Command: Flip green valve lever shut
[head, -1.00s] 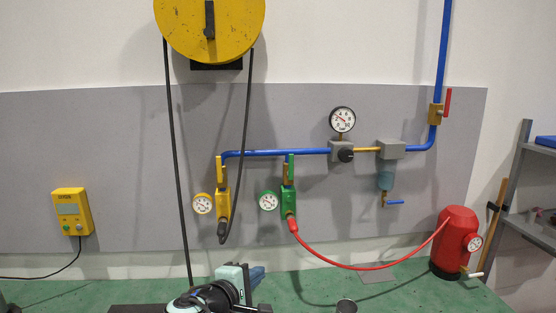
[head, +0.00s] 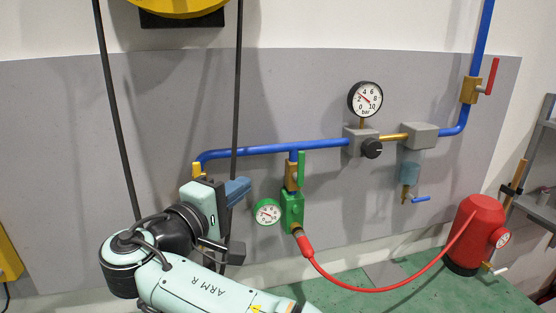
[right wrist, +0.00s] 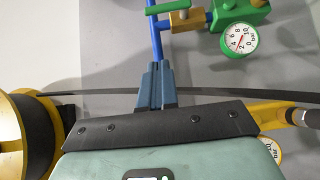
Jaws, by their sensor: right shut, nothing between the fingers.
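The green valve lever (head: 301,168) stands upright along the brass valve (head: 291,177), in line with the blue drop pipe. Below it are the green block (head: 292,210) and its gauge (head: 267,212). The lever (right wrist: 165,8) also shows at the top of the right wrist view, apart from my fingers. My right gripper (head: 240,190) is shut and empty, its blue fingers just left of the green valve. It (right wrist: 155,75) points toward the blue pipe in the wrist view. My left gripper is not in view.
A blue header pipe (head: 270,151) runs above, with a regulator (head: 372,149) and a large gauge (head: 365,99). A black hanging belt (head: 238,80) passes by my gripper. A red hose (head: 375,291) leads to a red tank (head: 475,232). My arm mostly hides the yellow valve.

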